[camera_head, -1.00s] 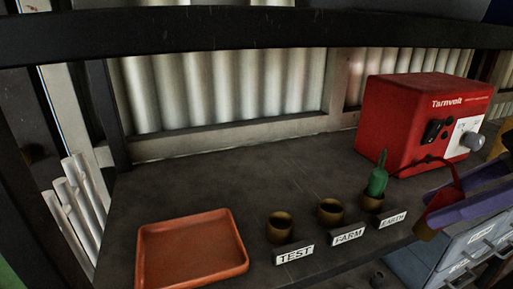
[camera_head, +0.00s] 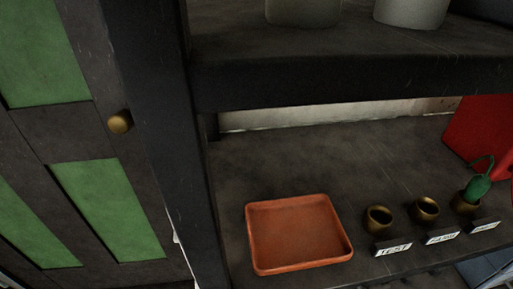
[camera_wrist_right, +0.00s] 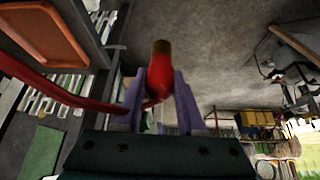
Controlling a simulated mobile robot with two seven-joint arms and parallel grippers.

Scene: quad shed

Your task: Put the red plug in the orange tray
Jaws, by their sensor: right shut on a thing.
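The orange tray (camera_head: 298,264) lies flat and empty on the dark shelf in the head view. Its edge also shows at the upper left of the right wrist view (camera_wrist_right: 72,30). My right gripper (camera_wrist_right: 163,88) is shut on the red plug (camera_wrist_right: 160,66), which has a brownish tip and a red cable (camera_wrist_right: 60,92) running off to the left. My right gripper is outside the head view. My left gripper is in neither view.
Brass sockets labelled TEST (camera_head: 378,217) and FARM (camera_head: 425,209) stand right of the tray. A green plug (camera_head: 477,187) sits in the rightmost socket. The red box (camera_head: 480,130) is behind at the right. A dark upright post (camera_head: 150,130) and an upper shelf (camera_head: 340,78) frame the tray's space.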

